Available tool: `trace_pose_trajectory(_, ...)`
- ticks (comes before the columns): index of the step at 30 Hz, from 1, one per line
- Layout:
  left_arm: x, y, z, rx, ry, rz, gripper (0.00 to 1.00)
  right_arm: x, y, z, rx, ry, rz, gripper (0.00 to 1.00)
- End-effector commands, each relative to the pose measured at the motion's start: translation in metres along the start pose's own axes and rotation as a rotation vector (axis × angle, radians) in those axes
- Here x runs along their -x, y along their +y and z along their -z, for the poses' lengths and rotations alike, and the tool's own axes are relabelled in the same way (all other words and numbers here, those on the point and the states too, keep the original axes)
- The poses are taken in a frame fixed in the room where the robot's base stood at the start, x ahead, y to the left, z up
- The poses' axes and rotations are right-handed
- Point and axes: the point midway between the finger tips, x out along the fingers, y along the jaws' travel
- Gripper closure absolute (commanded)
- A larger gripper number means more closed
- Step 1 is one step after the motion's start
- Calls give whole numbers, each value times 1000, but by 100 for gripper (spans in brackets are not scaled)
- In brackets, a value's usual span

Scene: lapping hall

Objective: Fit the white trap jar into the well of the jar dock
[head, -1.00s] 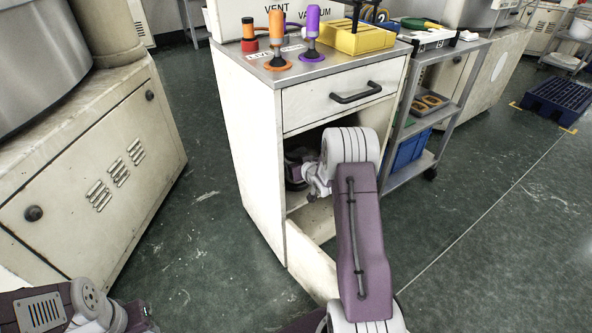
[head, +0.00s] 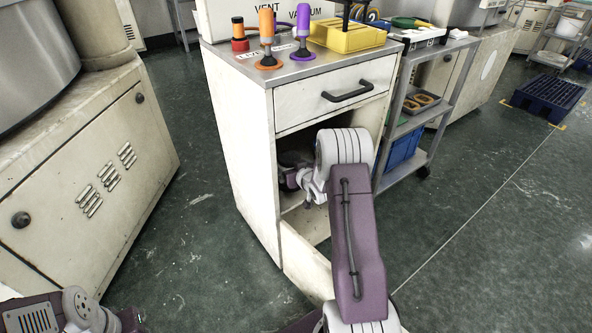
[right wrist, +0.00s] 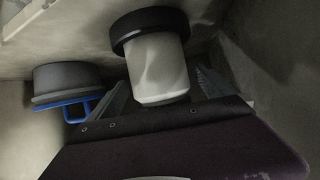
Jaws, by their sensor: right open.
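The white trap jar (right wrist: 158,66) shows in the right wrist view, with a wide black band or lid at its upper end in the picture. It lies between the fingers of my right gripper (right wrist: 160,92), which is open; contact is hard to tell. In the head view my right gripper (head: 289,178) is inside the open lower compartment of the cream cabinet (head: 243,150), dark and partly hidden by the wrist. The jar is hidden there. I cannot make out the jar dock for certain in either view. My left gripper is not in view.
A grey round object (right wrist: 66,80) with a blue loop (right wrist: 72,106) sits left of the jar in the right wrist view. The cabinet top carries an orange valve (head: 267,38), a purple valve (head: 303,32) and a yellow holder (head: 347,36). A shelf trolley (head: 432,120) stands close right.

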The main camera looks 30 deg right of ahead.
Motion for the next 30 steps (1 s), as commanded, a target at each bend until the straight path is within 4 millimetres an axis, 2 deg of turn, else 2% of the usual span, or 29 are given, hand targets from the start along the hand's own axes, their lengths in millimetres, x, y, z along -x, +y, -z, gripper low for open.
trace_pose_trajectory(1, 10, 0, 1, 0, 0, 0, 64, 14, 1, 6, -1, -1, -2, 5)
trace_pose_trajectory(9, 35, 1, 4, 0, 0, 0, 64, 78, 1, 5, -2, -2, -2, 5)
trace_pose_trajectory(13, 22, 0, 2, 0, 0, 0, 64, 95, 1, 0, 0, 3, -3, 5)
trace_pose_trajectory(18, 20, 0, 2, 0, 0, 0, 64, 105, 0, 0, 0, 1, -1, 5)
trace_pose_trajectory(30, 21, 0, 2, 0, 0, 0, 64, 105, 0, 1, 0, 1, -1, 5)
